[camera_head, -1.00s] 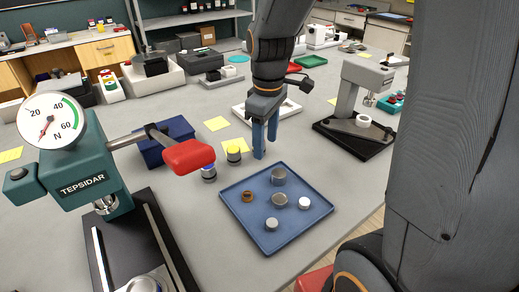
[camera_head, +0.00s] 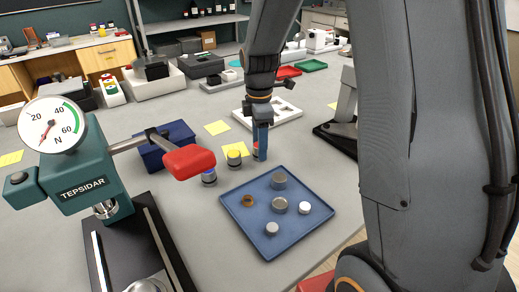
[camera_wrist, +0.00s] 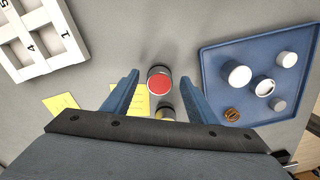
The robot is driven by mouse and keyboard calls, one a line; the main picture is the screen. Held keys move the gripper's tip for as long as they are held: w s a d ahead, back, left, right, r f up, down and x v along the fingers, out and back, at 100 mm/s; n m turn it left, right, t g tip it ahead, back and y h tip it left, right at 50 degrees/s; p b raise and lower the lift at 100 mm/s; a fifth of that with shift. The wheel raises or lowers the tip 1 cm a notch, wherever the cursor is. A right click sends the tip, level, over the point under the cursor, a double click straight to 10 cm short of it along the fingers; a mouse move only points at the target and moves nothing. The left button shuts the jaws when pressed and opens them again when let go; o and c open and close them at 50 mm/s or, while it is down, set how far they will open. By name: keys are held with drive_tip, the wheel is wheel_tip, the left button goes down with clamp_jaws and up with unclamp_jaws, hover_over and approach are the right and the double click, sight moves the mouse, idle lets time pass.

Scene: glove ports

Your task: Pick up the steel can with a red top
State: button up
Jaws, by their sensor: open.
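The steel can with a red top (camera_wrist: 159,83) stands upright on the bench, seen from above in the wrist view between the two blue fingers. In the head view the can (camera_head: 256,154) is largely covered by a finger. My gripper (camera_wrist: 160,77) is open and points down over the can, with a finger on each side and visible gaps. In the head view my gripper (camera_head: 262,142) appears edge-on. I cannot tell exactly how far the fingertips reach down beside the can.
A yellow-topped can (camera_head: 234,158) and a blue-topped can (camera_head: 209,176) stand to the left. A blue tray (camera_head: 262,243) with several small parts lies in front. A white numbered tray (camera_wrist: 45,65) lies nearby. The teal force gauge press (camera_head: 85,165) stands at left.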

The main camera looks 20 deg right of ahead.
drive_tip(key=shift+f, duration=0.8)
drive_tip(key=shift+c, duration=0.3)
drive_tip(key=c, duration=1.2)
